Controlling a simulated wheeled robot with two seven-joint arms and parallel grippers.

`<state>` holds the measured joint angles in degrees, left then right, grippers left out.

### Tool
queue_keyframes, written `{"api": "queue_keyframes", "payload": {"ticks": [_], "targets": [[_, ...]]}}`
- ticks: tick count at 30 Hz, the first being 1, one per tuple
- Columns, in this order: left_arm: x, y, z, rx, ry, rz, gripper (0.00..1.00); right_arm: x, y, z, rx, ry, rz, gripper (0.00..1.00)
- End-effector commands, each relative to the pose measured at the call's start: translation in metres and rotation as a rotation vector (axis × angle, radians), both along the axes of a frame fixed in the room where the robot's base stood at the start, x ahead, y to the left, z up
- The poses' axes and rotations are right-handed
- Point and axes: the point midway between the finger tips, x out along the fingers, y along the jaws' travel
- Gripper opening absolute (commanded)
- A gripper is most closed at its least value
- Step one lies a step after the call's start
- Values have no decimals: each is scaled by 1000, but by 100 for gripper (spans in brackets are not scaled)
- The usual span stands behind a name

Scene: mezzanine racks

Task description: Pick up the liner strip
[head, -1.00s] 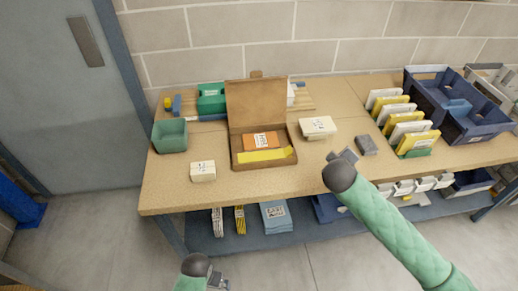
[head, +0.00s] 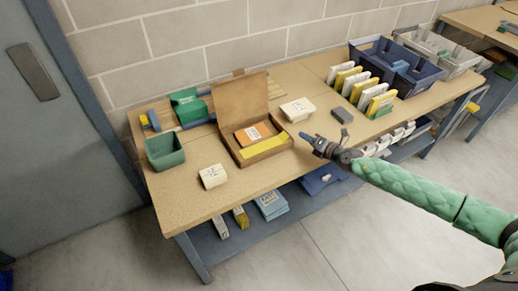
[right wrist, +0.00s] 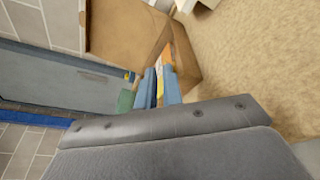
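A yellow strip (head: 264,147), which I take for the liner strip, lies along the front inside an open cardboard box (head: 281,149) on the workbench. An orange labelled block (head: 252,134) lies behind it in the box. My right gripper (head: 305,136) is over the bench just right of the box, apart from the strip, with its blue fingers pointing toward the box. In the right wrist view its fingers (right wrist: 160,88) have a narrow gap with nothing held, and the box (right wrist: 120,28) shows beyond. My left gripper is out of view.
A cream labelled block (head: 212,176) and a green bin (head: 164,151) stand left of the box. Another cream block (head: 297,110) and a grey block (head: 342,115) are at right. Upright yellow and white cards (head: 365,90) and a blue crate (head: 392,66) stand further right.

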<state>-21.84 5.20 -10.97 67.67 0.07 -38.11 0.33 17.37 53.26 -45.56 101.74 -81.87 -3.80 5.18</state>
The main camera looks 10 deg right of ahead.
Motion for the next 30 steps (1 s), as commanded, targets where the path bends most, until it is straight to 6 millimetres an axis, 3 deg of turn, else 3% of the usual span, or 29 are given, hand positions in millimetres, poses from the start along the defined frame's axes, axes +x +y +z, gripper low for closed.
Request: {"api": "queue_keyframes", "payload": {"ticks": [8, 20, 30], "targets": [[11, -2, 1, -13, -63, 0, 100, -7, 13, -14, -23, 71, 74, 8], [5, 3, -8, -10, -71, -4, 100, 14, 30, -19, -18, 69, 71, 8], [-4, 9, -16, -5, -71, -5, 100, 46, 53, -27, -18, 69, 71, 8]]}}
